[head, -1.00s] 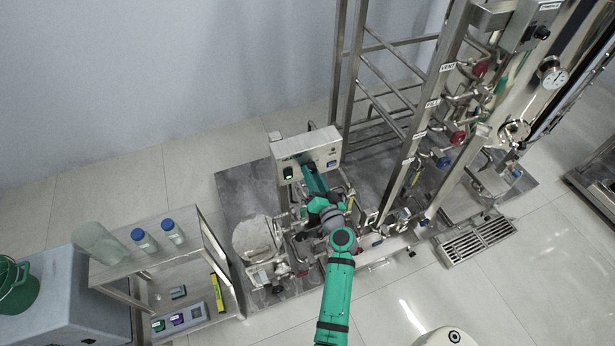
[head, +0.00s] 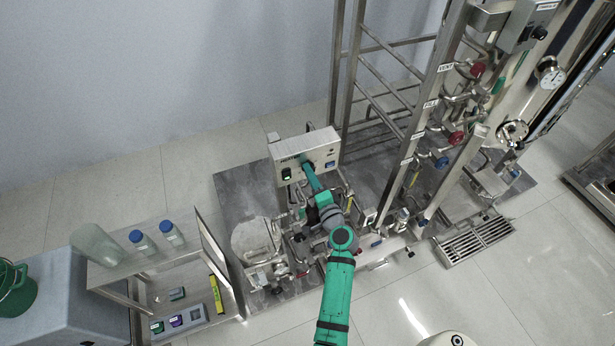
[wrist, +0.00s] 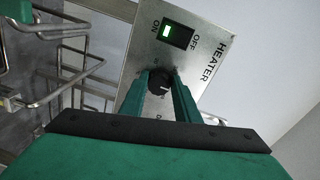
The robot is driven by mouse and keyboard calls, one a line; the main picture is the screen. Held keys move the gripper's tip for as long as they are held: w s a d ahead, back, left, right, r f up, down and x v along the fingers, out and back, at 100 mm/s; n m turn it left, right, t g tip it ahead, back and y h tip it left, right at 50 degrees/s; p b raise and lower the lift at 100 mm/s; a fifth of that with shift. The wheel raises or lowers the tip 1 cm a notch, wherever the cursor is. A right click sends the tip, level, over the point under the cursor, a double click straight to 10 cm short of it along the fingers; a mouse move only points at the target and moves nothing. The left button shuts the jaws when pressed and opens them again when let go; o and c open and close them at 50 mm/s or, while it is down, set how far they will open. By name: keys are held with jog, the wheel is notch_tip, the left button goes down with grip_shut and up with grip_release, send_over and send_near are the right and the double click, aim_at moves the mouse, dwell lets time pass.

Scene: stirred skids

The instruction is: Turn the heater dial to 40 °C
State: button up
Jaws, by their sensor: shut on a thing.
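The heater box (head: 318,146) is a pale metal panel on the skid at the middle of the head view. In the wrist view its face (wrist: 205,75) reads HEATER and carries a green-lit switch (wrist: 176,34) marked ON and OFF. The black heater dial (wrist: 159,83) has a white pointer mark. My gripper (wrist: 160,86) has its two green fingers on either side of the dial and is shut on it. In the head view my gripper (head: 309,172) reaches up to the panel face. The fingers hide most of the scale, so I cannot read the setting.
Metal pipes (wrist: 75,75) run close at the left of the wrist view. A tall frame with valves (head: 425,130) stands right of the heater box. A shelf with blue-capped bottles (head: 142,240) is at the left. Open floor (head: 110,190) lies behind it.

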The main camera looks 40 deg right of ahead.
jog(key=shift+d+r, duration=0.15)
jog(key=shift+r, duration=0.1)
jog(key=o, duration=1)
jog(key=shift+o, duration=0.2)
jog(key=v, duration=1.1)
jog(key=shift+s+d+f, duration=0.15)
jog(key=shift+s+f, duration=0.05)
jog(key=shift+f, duration=0.05)
jog(key=shift+w, duration=0.1)
